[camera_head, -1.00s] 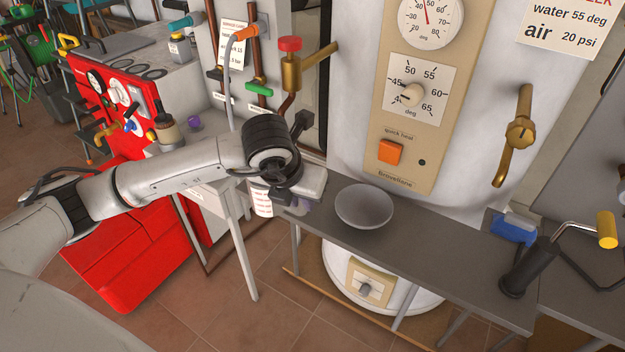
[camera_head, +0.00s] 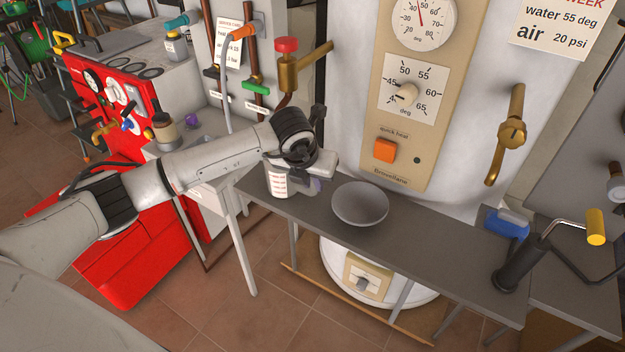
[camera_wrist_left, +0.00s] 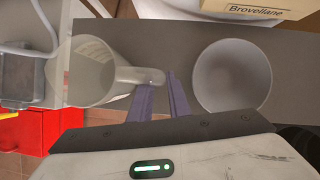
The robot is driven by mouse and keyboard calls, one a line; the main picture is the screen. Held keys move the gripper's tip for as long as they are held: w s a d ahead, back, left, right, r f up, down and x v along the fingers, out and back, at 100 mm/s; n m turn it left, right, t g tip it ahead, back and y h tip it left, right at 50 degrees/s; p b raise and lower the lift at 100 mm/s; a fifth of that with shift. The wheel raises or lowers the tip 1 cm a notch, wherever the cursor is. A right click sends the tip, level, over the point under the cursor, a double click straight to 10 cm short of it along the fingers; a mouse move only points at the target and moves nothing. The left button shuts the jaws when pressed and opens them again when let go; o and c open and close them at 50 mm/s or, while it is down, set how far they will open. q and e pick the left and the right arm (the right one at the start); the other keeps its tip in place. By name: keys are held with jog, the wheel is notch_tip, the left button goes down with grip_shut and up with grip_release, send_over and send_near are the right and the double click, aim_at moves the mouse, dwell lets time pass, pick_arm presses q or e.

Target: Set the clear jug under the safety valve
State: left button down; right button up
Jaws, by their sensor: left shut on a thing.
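The clear jug (camera_head: 278,183), with red markings, is at the left end of the grey bench (camera_head: 430,252), partly hidden by my left gripper. In the left wrist view the jug (camera_wrist_left: 84,72) overlaps the bench's end, its handle pointing at the grey bowl. My left gripper (camera_wrist_left: 162,96) is shut on the handle. I cannot tell whether the jug touches the bench. A brass valve with a red cap (camera_head: 287,45), apparently the safety valve, is on the boiler's left side; its pipe bends down above and behind the gripper. My right gripper is out of view.
A grey bowl (camera_head: 360,204) stands on the bench just right of my left gripper. A dark tool with a yellow handle (camera_head: 595,226) and a blue object (camera_head: 507,222) are at the right end. The bench between them is clear. The boiler (camera_head: 345,150) rises behind.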

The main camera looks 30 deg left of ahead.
pick_arm(q)
jog(key=c, duration=1.7)
grip_release()
jog(key=shift+o, duration=0.2)
